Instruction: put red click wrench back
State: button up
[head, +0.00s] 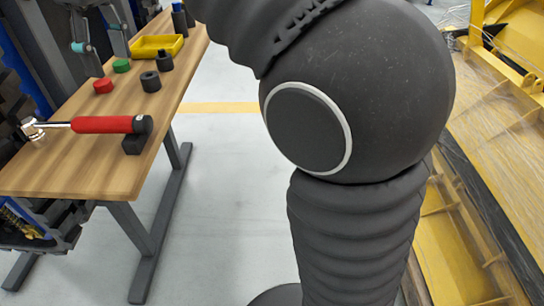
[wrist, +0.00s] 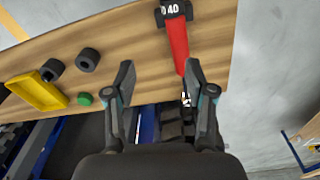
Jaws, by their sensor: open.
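The red click wrench (head: 100,124) lies across the near end of the wooden table, its silver head to the left. Its black handle end rests on or just above a small black block (head: 133,145). In the wrist view the red handle (wrist: 177,42) runs from a black end marked 40 down to behind the right finger; the head is partly hidden. My gripper (head: 110,64) is open and empty, pointing down over the table, farther back than the wrench. The wrist view shows its two fingers apart (wrist: 160,73), the right one overlapping the handle's lower part in the picture.
On the wooden table (head: 75,175) stand a red cap (head: 103,86), a green cap (head: 121,65), black cylinders (head: 150,81) and a yellow tray (head: 137,52). Dark racks stand along its left edge. Grey floor is clear right of it. A yellow carrier (head: 510,150) stands far right.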

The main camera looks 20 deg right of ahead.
jog(key=s+d+f+m+t, duration=0.1)
jog(key=s+d+f+m, duration=0.2)
jog(key=d+f, duration=0.3)
jog(key=s+d+f+m+t, duration=0.2)
jog(key=s+d+f+m, duration=0.1)
jog(key=d, duration=0.5)
jog(key=s+d+f+m+t, duration=0.1)
jog(key=s+d+f+m, duration=0.1)
jog(key=f, duration=0.5)
jog(key=s+d+f+m+t, duration=0.1)
jog(key=s+d+f+m, duration=0.2)
jog(key=s+d+f, duration=0.2)
notch_tip(320, 180, down, 3)
jog(key=shift+s+d+r+h, duration=0.1)
jog(key=shift+s+d+h, duration=0.2)
jog(key=shift+s, duration=0.85)
